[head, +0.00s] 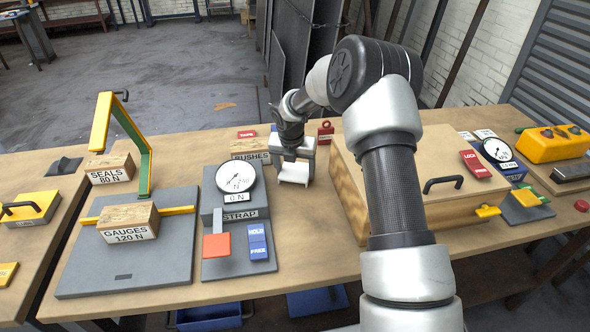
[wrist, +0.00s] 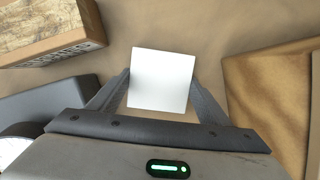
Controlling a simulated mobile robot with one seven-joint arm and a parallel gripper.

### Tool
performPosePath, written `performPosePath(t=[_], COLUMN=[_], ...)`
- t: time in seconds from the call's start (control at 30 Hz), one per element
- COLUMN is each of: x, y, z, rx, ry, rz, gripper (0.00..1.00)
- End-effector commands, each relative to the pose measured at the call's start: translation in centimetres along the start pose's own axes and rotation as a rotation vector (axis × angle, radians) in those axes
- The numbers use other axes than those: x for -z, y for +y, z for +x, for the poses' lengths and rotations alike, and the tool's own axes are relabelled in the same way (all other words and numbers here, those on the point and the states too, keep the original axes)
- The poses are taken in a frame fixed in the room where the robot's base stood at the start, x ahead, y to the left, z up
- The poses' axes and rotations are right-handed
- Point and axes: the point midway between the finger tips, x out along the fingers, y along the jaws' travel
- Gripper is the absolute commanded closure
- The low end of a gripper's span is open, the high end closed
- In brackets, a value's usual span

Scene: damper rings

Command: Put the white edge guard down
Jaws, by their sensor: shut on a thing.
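The white edge guard (head: 293,173) is a small white angled piece at the middle of the workbench in the head view. In the wrist view its flat white face (wrist: 162,78) sits between the two grey fingers. My gripper (head: 296,160) is shut on it from both sides; the fingers also show in the wrist view (wrist: 160,92). Bare wooden bench top surrounds it in the wrist view. I cannot tell whether its underside touches the bench or hangs just above it.
A wooden block marked BUSHES (head: 251,147) lies left of the guard. The grey STRAP gauge unit (head: 238,240) stands in front left. A large wooden box (head: 350,190) stands close on the right. Bare bench (head: 305,225) lies in front of the guard.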

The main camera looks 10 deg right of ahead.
Motion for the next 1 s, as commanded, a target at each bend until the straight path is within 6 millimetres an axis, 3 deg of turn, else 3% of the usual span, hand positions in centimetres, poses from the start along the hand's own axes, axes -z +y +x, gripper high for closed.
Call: performPosePath(t=[0.2,0.23,0.37,0.77,1.0], x=[0.1,0.1,0.1,0.3,0.0], y=[0.0,0.0,0.0,0.3,0.1], z=[0.3,0.4,0.4,0.0,-4.2], rx=[0.000,0.000,-0.001,-0.004,-0.003], ry=[0.000,0.000,0.000,0.002,-0.003], rz=[0.000,0.000,0.000,-0.002,0.001], gripper=[0.51,0.27,0.07,0.07,0.07])
